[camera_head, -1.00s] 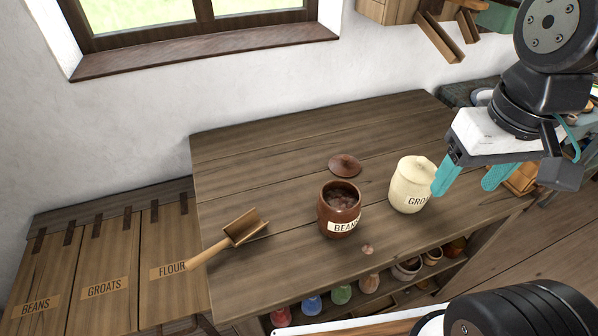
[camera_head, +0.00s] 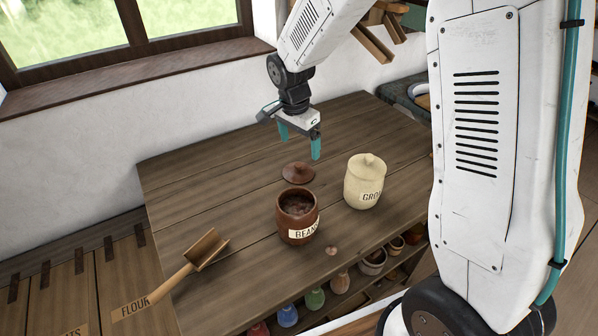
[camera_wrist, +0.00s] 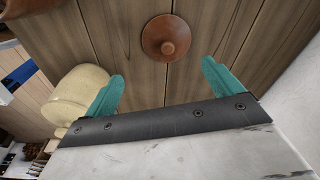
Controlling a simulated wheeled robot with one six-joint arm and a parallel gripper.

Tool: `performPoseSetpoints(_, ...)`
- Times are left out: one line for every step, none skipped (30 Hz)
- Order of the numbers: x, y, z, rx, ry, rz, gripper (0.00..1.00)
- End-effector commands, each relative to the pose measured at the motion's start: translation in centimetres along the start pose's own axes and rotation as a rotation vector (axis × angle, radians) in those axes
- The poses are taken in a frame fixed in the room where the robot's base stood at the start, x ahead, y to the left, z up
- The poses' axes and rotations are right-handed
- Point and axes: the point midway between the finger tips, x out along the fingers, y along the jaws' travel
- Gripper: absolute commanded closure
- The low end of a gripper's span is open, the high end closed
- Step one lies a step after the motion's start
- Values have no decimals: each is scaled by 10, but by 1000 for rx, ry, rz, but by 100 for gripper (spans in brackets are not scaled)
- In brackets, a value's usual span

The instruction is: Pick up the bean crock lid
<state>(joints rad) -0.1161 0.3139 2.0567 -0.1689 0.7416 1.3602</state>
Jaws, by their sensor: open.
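The bean crock lid (camera_head: 298,174) is a round brown lid with a small knob, lying knob up on the wooden table, just behind the open bean crock (camera_head: 297,215). The crock is brown, labelled BEANS, with dark contents showing. My gripper (camera_head: 300,146) has teal fingers. It is open and empty, above the table and a little behind the lid. In the wrist view the lid (camera_wrist: 166,38) shows ahead of the fingers, roughly centred between them and apart from them.
A cream lidded crock (camera_head: 364,182) labelled GRO stands right of the bean crock. A wooden scoop (camera_head: 193,262) lies at the table's left. A small brown piece (camera_head: 331,251) lies near the front edge. The table (camera_head: 203,170) is clear left of the lid.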

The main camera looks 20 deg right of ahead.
Motion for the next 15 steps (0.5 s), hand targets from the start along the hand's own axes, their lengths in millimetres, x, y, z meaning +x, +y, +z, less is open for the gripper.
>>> performPoseSetpoints(9, -6, 0, 20, 0, 4, 9)
performPoseSetpoints(13, -8, 0, 32, 0, 5, 9)
performPoseSetpoints(17, -10, 0, 43, 0, 4, 9)
performPoseSetpoints(20, -12, 1, 50, 1, 4, 9)
performPoseSetpoints(23, -12, 1, 54, 1, 5, 9)
performPoseSetpoints(28, -13, 1, 57, 1, 6, 9)
performPoseSetpoints(31, -13, 1, 58, 1, 7, 9)
performPoseSetpoints(34, -13, 0, 59, 1, 6, 9)
performPoseSetpoints(39, -13, 0, 59, 1, 6, 9)
performPoseSetpoints(43, -13, 0, 59, 1, 7, 9)
performPoseSetpoints(46, -13, 0, 59, 1, 7, 9)
performPoseSetpoints(50, -13, 0, 59, 1, 6, 9)
performPoseSetpoints(53, -13, 0, 59, 1, 5, 9)
performPoseSetpoints(57, -13, 0, 59, 1, 6, 9)
performPoseSetpoints(64, -13, 1, 58, 0, 8, 9)
